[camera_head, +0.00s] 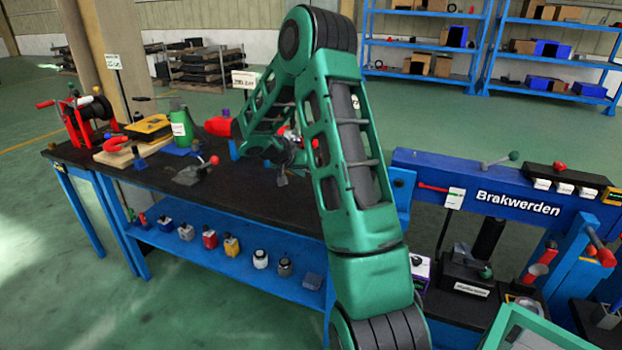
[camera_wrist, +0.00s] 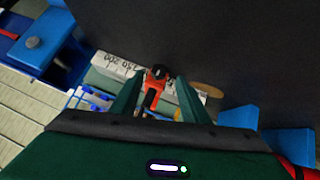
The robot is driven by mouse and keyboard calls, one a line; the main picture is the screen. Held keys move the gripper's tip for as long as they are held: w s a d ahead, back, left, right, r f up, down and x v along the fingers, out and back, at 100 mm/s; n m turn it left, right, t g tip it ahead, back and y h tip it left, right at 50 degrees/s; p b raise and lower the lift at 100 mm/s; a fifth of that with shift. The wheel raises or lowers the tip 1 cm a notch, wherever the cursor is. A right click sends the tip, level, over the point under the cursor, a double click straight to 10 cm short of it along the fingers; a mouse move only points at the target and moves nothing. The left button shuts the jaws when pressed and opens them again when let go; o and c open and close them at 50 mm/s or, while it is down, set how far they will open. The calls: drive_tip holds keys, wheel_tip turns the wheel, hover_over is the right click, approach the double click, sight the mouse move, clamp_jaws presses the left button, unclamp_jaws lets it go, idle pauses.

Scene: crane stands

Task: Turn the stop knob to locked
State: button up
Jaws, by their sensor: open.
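In the wrist view, a small red part with a black top (camera_wrist: 152,92) shows between my fingers; I cannot tell whether it is the stop knob or how it is set. My gripper (camera_wrist: 159,80) is open, with its two green fingers on either side of that part in the picture. I see no contact, and the depth between them is unclear. In the head view my green arm reaches over the dark workbench (camera_head: 135,182), and its links largely hide my gripper. No stop knob can be made out for sure there.
A white label with dark figures (camera_wrist: 118,65) lies beyond my fingers, with blue parts (camera_wrist: 240,117) to the right. On the bench stand a green cylinder (camera_head: 181,125), a yellow case (camera_head: 148,128) and a red reel (camera_head: 90,118). A blue "Brakwerden" beam (camera_head: 440,170) stands right of my arm.

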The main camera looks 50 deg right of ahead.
drive_tip(key=shift+x, duration=2.2)
drive_tip(key=shift+s, duration=0.1)
clamp_jaws()
